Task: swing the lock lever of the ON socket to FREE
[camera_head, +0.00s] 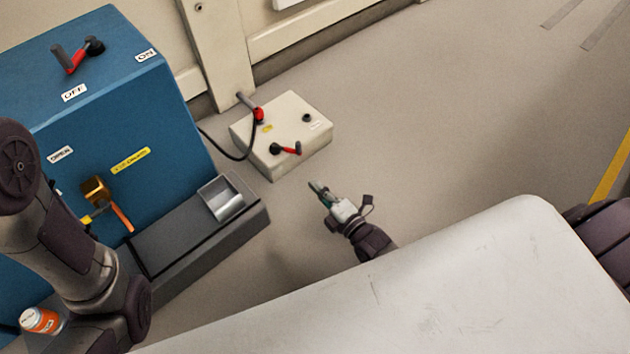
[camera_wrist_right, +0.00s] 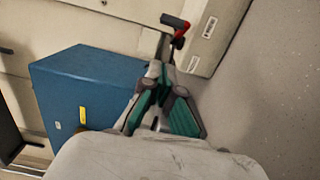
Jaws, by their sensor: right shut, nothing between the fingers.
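A cream socket box (camera_head: 285,160) stands on the floor right of the blue cabinet. On its top, a plug with a grey grip and red collar (camera_head: 258,114) sits at the back left, its black cable running to the cabinet. A red lever with a black pivot (camera_head: 290,149) is near the front edge, and a dark round socket (camera_head: 306,118) is at the right. The box's small labels are unreadable. My right gripper (camera_head: 316,188) is shut and empty, apart from the box, in front of it. In the right wrist view its fingers (camera_wrist_right: 158,72) point toward a red part (camera_wrist_right: 176,23) by the box. My left gripper is out of view.
The blue cabinet (camera_head: 150,120) carries a red-and-black lever (camera_head: 75,55) between OFF and ON labels. A dark ledge with a metal tray (camera_head: 222,200) projects from it. An orange-white can (camera_head: 40,320) is at lower left. Floor right of the box is clear.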

